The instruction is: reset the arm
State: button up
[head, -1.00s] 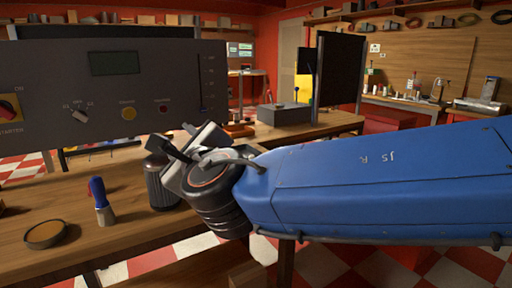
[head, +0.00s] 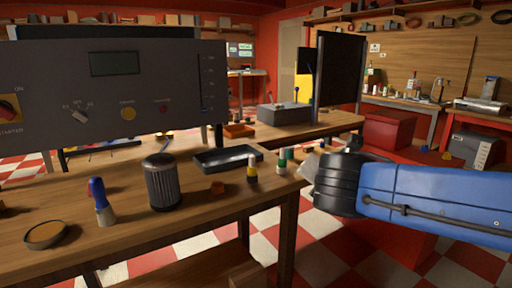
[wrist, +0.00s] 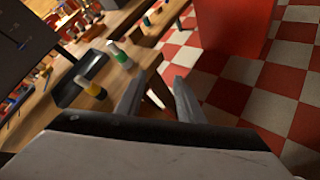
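My blue arm reaches in from the right in the head view, with its black wrist beyond the right end of the workbench (head: 130,222). My gripper is mostly hidden behind the wrist in the head view. In the wrist view my gripper (wrist: 160,88) shows two grey fingers, apart, with nothing between them. It points over the bench edge and the checkered floor. A bottle with a green band (head: 283,160) and a bottle with a yellow band (head: 252,168) stand near the bench's right end, to the left of the wrist.
A control panel (head: 112,85) stands over the bench at left. A ribbed dark cylinder (head: 162,183), a black tray (head: 228,158), a blue-handled brush (head: 102,203) and a round tin (head: 46,234) are on the bench. Red cabinets stand at right. Open floor (head: 330,260) lies below my arm.

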jog(key=s+d+f+m+g+h, duration=0.1)
jog(key=s+d+f+m+g, duration=0.3)
jog(key=s+d+f+m, duration=0.7)
jog(key=s+d+f+m+g+y, duration=0.1)
jog(key=s+f+m, duration=0.2)
jog(key=m, duration=0.5)
jog(key=s+f+m+g+y, duration=0.1)
jog(key=s+f+m+g, duration=0.1)
jog(key=s+m, duration=0.4)
jog(key=f+m, duration=0.1)
jog(key=m, duration=0.1)
jog(key=shift+s+d+f+m+g+y, duration=0.2)
jog(key=shift+d+m+g+y, duration=0.1)
jog(key=shift+d+y, duration=0.1)
